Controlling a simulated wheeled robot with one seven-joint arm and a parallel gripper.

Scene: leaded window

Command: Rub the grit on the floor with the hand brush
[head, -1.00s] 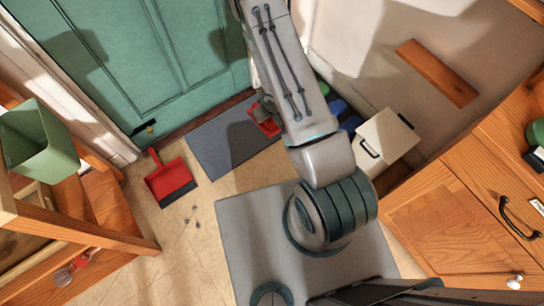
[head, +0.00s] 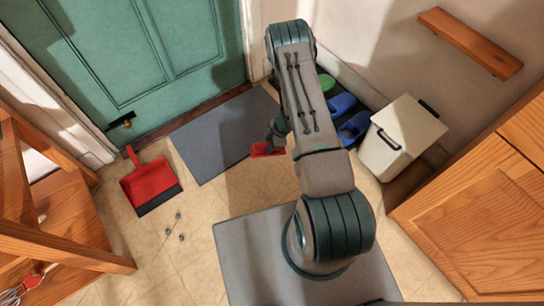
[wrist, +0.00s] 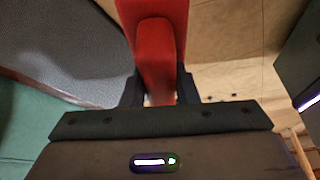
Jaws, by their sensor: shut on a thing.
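The red hand brush (head: 262,150) is held by my gripper (head: 277,132) near the right edge of the grey mat. In the wrist view the red brush (wrist: 160,45) runs up from between my two dark fingers (wrist: 160,90), which are closed on it. Its bristles cannot be made out. The grit (head: 176,227) is a few small grey bits on the tan floor, left of and nearer than the brush, clearly apart from it. Whether the brush touches the mat or floor cannot be told.
A red dustpan (head: 152,184) with a dark lip lies behind the grit. The grey mat (head: 213,142) lies before the green door (head: 120,60). A cream bin (head: 385,155) and blue shoes (head: 350,125) stand right. Wooden furniture (head: 60,255) bounds the left. Floor around the grit is open.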

